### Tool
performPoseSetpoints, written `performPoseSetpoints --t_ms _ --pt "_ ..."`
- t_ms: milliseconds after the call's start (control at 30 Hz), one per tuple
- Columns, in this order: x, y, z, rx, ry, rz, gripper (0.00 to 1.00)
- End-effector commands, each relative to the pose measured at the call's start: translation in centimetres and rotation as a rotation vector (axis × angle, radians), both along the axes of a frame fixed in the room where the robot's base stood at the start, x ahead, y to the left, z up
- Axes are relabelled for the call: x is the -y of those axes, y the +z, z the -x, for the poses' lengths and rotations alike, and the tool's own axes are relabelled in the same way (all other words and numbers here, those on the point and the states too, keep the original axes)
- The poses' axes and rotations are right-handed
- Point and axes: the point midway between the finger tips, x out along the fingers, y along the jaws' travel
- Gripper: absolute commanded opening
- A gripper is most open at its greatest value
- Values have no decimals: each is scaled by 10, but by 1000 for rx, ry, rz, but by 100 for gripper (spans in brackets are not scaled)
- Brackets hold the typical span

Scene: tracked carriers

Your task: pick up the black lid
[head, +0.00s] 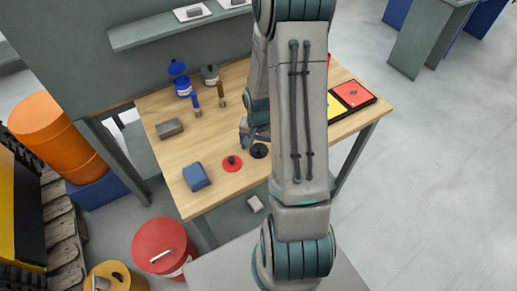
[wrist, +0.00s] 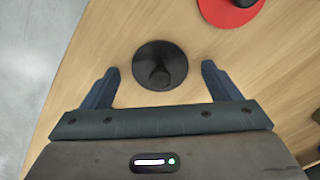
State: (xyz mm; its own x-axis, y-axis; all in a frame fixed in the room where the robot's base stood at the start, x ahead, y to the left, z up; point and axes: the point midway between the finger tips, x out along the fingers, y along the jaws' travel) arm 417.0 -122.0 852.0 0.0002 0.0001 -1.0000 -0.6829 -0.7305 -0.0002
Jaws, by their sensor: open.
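The black lid (wrist: 160,58) is a round disc with a raised knob, lying on the wooden table. In the wrist view it sits just ahead of the fingertips, centred between them. My gripper (wrist: 160,80) is open and empty, with one blue-grey finger on each side of the lid's near part. In the head view the black lid (head: 259,151) shows beside my arm, right of a red lid (head: 232,164). The gripper (head: 247,132) is partly hidden behind my arm there.
The red lid also shows at the top right of the wrist view (wrist: 228,12). A blue block (head: 196,177), a grey block (head: 169,128), a blue tin (head: 183,88) and a grey tin (head: 210,75) stand on the table (head: 200,148). A red and yellow tray (head: 352,95) lies right.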

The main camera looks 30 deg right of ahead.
Motion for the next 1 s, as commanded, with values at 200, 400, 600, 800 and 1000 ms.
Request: performPoseSetpoints --t_ms 200,400,600,800,1000 --pt "0 0 0 0 0 0 55" --pt "0 0 0 0 0 0 35" --pt "0 1 0 0 0 0 35" --pt "0 10 -1 3 0 1 35" --pt "1 31 -1 4 0 3 35"
